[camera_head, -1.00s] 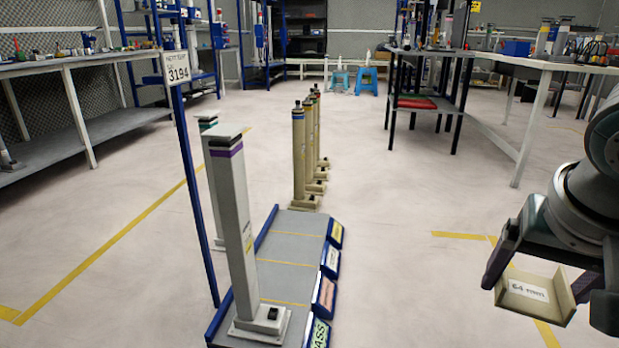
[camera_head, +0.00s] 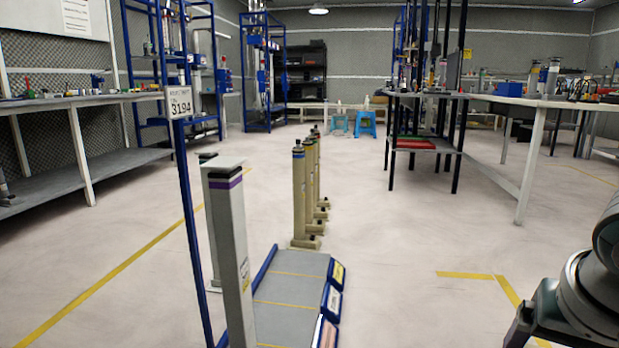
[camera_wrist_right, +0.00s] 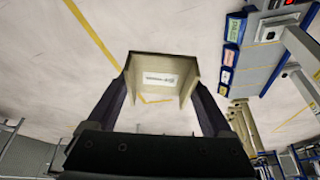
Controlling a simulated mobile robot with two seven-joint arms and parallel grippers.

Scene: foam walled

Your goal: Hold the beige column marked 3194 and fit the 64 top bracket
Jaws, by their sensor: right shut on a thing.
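A beige column (camera_head: 231,255) with a purple band under its dark top stands upright on the left of the head view, its base cut off below. A white sign reading 3194 (camera_head: 180,103) is on a thin blue post just left of it. My right gripper (camera_wrist_right: 161,80) is shut on the tan U-shaped bracket (camera_wrist_right: 159,62), whose white label is too small to read in the right wrist view. In the head view only my right wrist shows at the lower right, well apart from the column. My left gripper is out of view.
A grey ramp-like platform with blue edges (camera_head: 292,290) lies beside the column. Another column (camera_head: 209,235) stands behind it, and several beige columns (camera_head: 299,195) line up farther back. Benches stand left and right. The floor between platform and right wrist is clear.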

